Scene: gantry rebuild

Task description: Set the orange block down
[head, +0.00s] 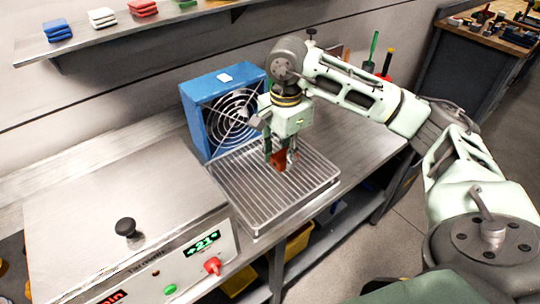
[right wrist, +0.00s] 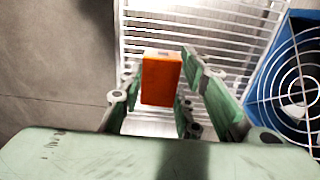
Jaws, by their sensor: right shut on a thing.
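My right gripper (head: 279,158) points down over the wire rack and is shut on the orange block (head: 279,166). In the right wrist view the orange block (right wrist: 160,78) stands between the two fingers (right wrist: 160,85). The wire rack (head: 238,202) is a silver grid in a shallow tray on the steel bench. The block is over the rack's far right part; I cannot tell whether its underside touches the bars. The rack also shows in the right wrist view (right wrist: 220,22). My left gripper is out of view.
A blue box fan (head: 207,121) stands right behind the rack. A steel heating unit (head: 125,225) with a black knob and a green display is to its left. A shelf (head: 150,30) with coloured stacks hangs above.

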